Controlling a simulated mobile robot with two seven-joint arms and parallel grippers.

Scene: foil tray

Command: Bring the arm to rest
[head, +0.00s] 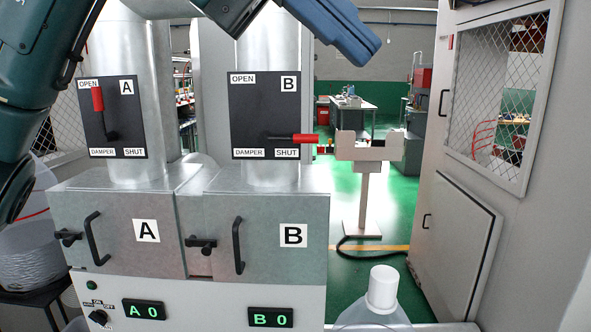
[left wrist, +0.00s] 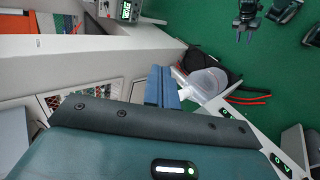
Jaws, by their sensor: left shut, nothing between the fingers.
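My left arm (head: 25,70) comes in from the left and crosses the top of the head view. My left gripper (head: 362,50) hangs at the top centre, in front of and above the damper B plate (head: 264,112). Its blue fingers are shut with nothing between them, and it touches nothing that I can see. In the left wrist view the shut blue fingers (left wrist: 160,88) stick out past the dark wrist edge.
The red damper A handle (head: 97,99) points up at OPEN; the red damper B handle (head: 305,138) lies level at SHUT. Doors A (head: 115,258) and B (head: 285,265) are closed. A white-capped bottle (head: 382,290) stands at lower right. A grey cabinet (head: 465,225) stands right.

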